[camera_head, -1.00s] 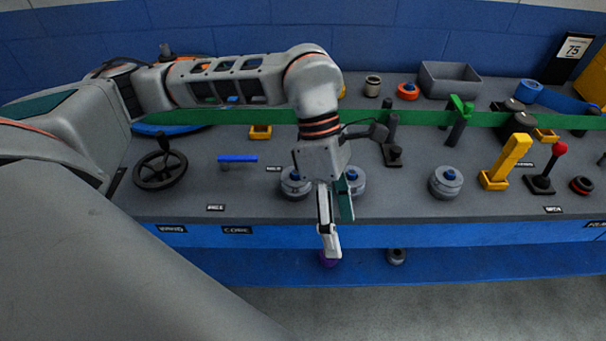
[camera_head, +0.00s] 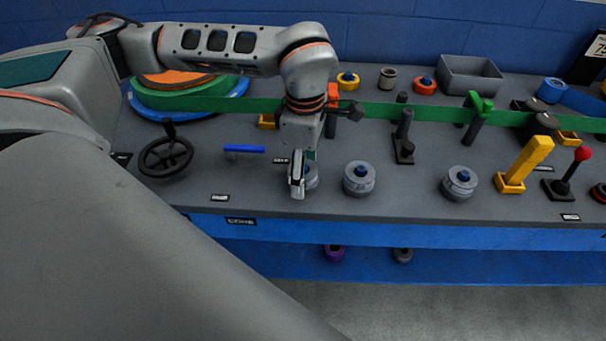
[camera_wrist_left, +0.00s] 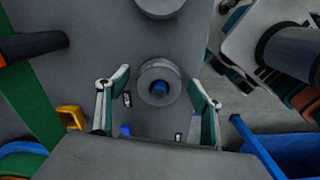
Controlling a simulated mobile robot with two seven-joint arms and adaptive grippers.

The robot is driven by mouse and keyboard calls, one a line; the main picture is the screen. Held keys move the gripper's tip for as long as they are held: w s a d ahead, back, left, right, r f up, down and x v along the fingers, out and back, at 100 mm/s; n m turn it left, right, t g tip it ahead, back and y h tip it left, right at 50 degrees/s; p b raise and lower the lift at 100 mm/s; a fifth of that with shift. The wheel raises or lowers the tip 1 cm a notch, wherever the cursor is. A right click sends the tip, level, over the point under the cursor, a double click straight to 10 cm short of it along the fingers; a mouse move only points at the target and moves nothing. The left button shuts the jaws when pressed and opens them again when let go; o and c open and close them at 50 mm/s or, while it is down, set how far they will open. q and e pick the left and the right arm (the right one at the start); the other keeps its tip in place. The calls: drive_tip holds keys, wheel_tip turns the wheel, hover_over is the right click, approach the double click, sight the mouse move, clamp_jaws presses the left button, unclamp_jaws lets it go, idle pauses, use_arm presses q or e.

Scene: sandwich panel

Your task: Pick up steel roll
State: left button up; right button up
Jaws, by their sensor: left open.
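Three grey steel rolls with blue cores stand in a row along the front of the bench: a left one (camera_head: 311,180), a middle one (camera_head: 359,179) and a right one (camera_head: 459,183). My left gripper (camera_head: 303,176) is open and points down at the left roll, partly hiding it. In the left wrist view this roll (camera_wrist_left: 160,81) shows between the two spread fingers (camera_wrist_left: 159,87), with gaps on both sides. Another roll (camera_wrist_left: 161,5) is cut off at the top edge there. My right gripper is not in view.
A black handwheel (camera_head: 165,157) and a blue bar handle (camera_head: 244,149) are left of the rolls. A green strip (camera_head: 370,109) runs behind them. A yellow lever (camera_head: 524,165) and a red-knobbed lever (camera_head: 571,171) stand to the right. The bench's blue front edge (camera_head: 400,233) is close.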

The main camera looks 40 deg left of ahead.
use_arm(q)
drive_tip(key=shift+f, duration=0.65)
drive_tip(key=c, duration=1.5)
drive_tip(key=shift+o, duration=0.2)
drive_tip(key=shift+w+r, duration=0.1)
drive_tip(key=shift+r, duration=0.05)
